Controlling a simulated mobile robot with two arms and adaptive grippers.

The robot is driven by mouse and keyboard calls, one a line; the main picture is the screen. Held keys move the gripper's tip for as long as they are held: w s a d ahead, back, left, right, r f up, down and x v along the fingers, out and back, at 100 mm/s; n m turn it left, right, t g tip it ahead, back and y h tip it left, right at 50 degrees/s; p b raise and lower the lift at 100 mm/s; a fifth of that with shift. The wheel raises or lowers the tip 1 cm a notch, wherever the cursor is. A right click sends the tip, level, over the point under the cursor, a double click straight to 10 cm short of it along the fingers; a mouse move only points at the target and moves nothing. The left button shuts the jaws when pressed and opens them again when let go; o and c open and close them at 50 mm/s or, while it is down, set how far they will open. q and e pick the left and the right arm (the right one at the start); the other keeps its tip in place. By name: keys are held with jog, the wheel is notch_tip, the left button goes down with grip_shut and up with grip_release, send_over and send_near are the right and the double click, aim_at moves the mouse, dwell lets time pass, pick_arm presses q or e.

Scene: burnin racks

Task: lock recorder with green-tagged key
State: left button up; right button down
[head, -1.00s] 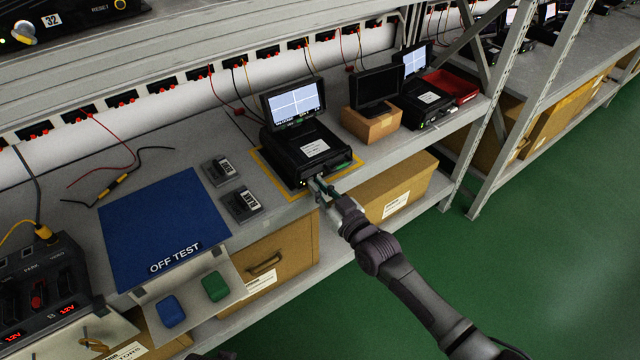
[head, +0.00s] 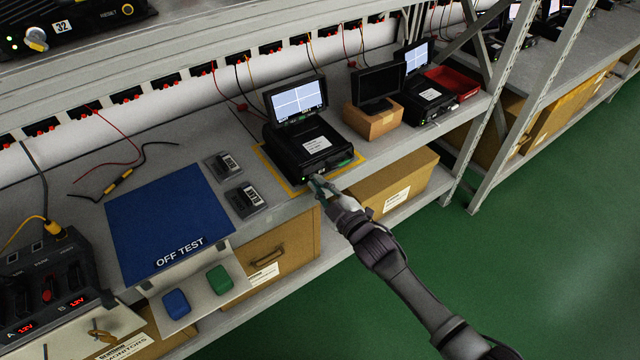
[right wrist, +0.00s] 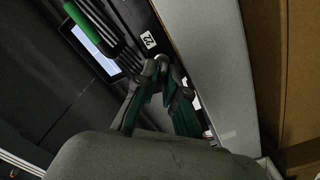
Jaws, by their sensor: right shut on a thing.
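The black recorder (head: 300,150) stands on the bench inside a yellow outline, its screen (head: 296,101) lit and raised. A white label is on its top, and green shows on its front handle. My right gripper (head: 315,182) is at the recorder's front face, near the left part of it. In the right wrist view the fingertips (right wrist: 163,68) are close together by the recorder front, beside the green-ended handle (right wrist: 95,30). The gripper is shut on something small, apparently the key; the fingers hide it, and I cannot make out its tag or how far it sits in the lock. My left gripper is out of view.
A blue OFF TEST mat (head: 168,222) and two small dark devices lie left of the recorder. A cardboard box (head: 371,121) with a dark monitor, another recorder and a red tray (head: 452,82) stand right. Blue and green blocks sit on the lower front ledge. Cartons fill the shelf below.

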jog(key=shift+f+n, duration=0.1)
jog(key=shift+n, duration=0.2)
jog(key=c, duration=1.6)
grip_release()
jog(key=v, duration=1.2)
jog(key=shift+s, duration=0.1)
